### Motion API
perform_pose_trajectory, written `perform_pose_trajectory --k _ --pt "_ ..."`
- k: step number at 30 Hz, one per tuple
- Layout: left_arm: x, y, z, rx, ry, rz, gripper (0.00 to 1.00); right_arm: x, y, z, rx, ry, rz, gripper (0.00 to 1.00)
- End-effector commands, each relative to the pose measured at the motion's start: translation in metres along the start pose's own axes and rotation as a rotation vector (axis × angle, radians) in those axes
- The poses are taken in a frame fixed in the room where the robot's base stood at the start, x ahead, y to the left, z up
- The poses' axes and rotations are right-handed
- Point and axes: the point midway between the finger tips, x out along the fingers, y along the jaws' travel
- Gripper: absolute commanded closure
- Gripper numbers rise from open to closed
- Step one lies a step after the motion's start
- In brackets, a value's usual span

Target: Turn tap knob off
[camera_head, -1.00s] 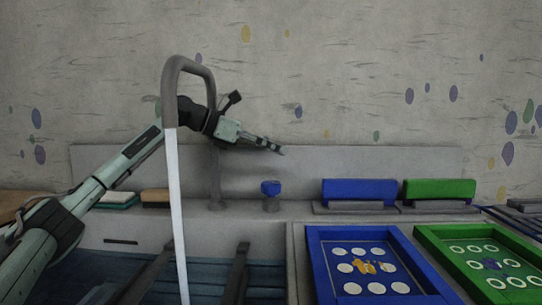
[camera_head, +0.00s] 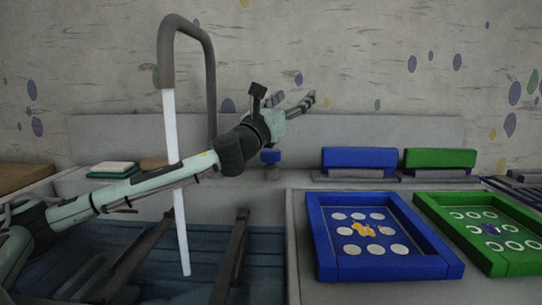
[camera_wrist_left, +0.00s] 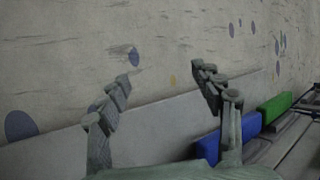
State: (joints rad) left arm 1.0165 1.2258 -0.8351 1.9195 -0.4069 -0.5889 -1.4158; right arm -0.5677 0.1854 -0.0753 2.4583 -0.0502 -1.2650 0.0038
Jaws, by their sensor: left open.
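The tap knob (camera_head: 270,157) is small and blue, on a grey stem at the back of the counter. My left forearm and wrist partly cover it in the head view. The grey tap (camera_head: 211,90) arches up to its left, and a white stream of water (camera_head: 171,130) falls from its spout into the sink. My left gripper (camera_head: 312,99) is above and to the right of the knob, pointing up and right, holding nothing. In the left wrist view its fingers (camera_wrist_left: 165,85) are spread apart with only wall between them; the knob is not visible there. My right gripper is not in view.
A blue frame (camera_head: 322,262) and a green frame (camera_head: 505,262) with printed circles lie on the right counter. A blue block (camera_head: 360,158) and a green block (camera_head: 440,158) stand behind them. The sink (camera_head: 215,270) is at the lower left. The wall behind is spotted.

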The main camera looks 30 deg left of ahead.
Motion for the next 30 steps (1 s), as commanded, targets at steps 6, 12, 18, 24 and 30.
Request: perform_pose_trajectory --k 6,12,18,24,30 --pt "-0.072 0.028 -0.077 0.067 0.237 0.315 0.34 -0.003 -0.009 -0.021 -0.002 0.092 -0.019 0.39" --pt "-0.106 0.04 -0.105 0.122 0.36 0.421 0.34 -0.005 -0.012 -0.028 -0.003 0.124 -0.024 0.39" --pt "-0.09 0.051 -0.114 0.125 0.369 0.432 0.34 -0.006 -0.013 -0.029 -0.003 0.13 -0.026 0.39" --pt "-0.062 0.065 -0.124 0.124 0.366 0.431 0.34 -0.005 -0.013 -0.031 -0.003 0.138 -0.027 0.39" --pt "-0.045 0.074 -0.13 0.125 0.366 0.431 0.34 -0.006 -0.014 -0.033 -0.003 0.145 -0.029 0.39"
